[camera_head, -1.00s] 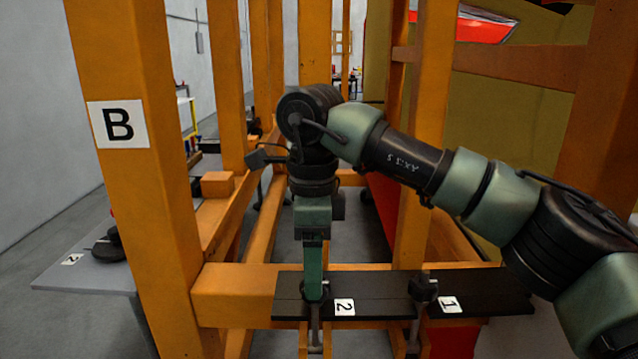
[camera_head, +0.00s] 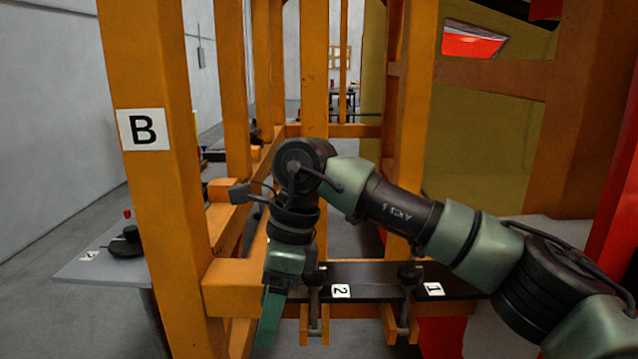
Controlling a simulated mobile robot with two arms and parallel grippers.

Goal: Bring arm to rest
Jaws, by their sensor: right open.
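My right arm (camera_head: 400,215) comes in from the right, in front of an orange wooden frame. Its wrist bends down, and the right gripper (camera_head: 268,325) points down at the left end of a black shelf, in front of the frame's crossbeam. The gripper shows from the side, with its green finger near the lower edge of the view. I see nothing held in it. My left gripper is not in view.
The black shelf (camera_head: 372,275) carries labels 2 (camera_head: 341,291) and 1 (camera_head: 433,289) and two dark clamp-like tools (camera_head: 409,275) hanging through it. An orange post with a B sign (camera_head: 143,129) stands left. A grey table (camera_head: 100,268) is beyond it.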

